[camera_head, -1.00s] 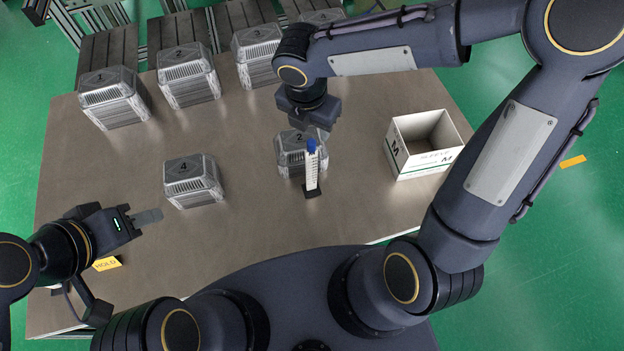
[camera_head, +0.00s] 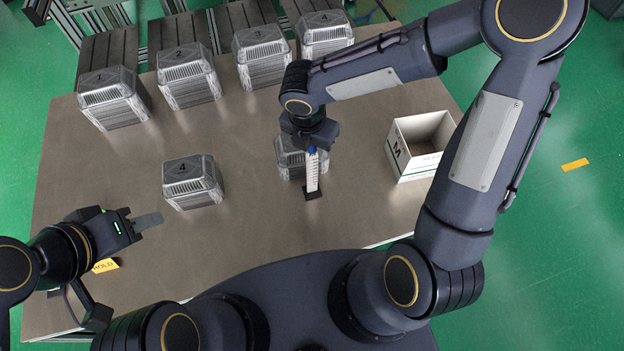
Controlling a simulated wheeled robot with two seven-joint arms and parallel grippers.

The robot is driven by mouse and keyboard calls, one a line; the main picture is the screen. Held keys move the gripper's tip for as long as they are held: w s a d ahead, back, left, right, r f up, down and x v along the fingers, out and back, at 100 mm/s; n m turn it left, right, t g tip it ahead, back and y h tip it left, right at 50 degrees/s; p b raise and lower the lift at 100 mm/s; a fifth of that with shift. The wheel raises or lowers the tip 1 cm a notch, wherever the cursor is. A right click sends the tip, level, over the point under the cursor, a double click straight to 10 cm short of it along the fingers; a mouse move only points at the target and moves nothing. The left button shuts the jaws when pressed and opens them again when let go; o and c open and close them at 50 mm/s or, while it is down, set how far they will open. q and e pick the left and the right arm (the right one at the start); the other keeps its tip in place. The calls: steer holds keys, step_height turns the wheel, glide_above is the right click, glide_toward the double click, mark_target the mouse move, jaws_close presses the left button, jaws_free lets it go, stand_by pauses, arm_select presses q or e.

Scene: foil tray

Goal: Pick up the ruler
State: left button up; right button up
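A slim white upright piece (camera_head: 312,173) with dark marks stands on a small black base in the middle of the table. Its top is blue and partly covered by my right gripper. It is the only marked strip I see; I cannot tell for sure that it is the ruler. My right gripper (camera_head: 311,146) points down at its top, and its fingertips are hidden or too small to tell; whether it touches the piece is unclear.
A grey numbered tub (camera_head: 291,160) stands right behind the white piece. Another tub (camera_head: 192,183) marked 4 is to its left. An open white box (camera_head: 413,166) is at the right. Several tubs line the back. A yellow label (camera_head: 105,265) lies by my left gripper. The middle front is clear.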

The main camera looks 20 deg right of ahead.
jaws_close()
steer(key=shift+r, duration=0.1)
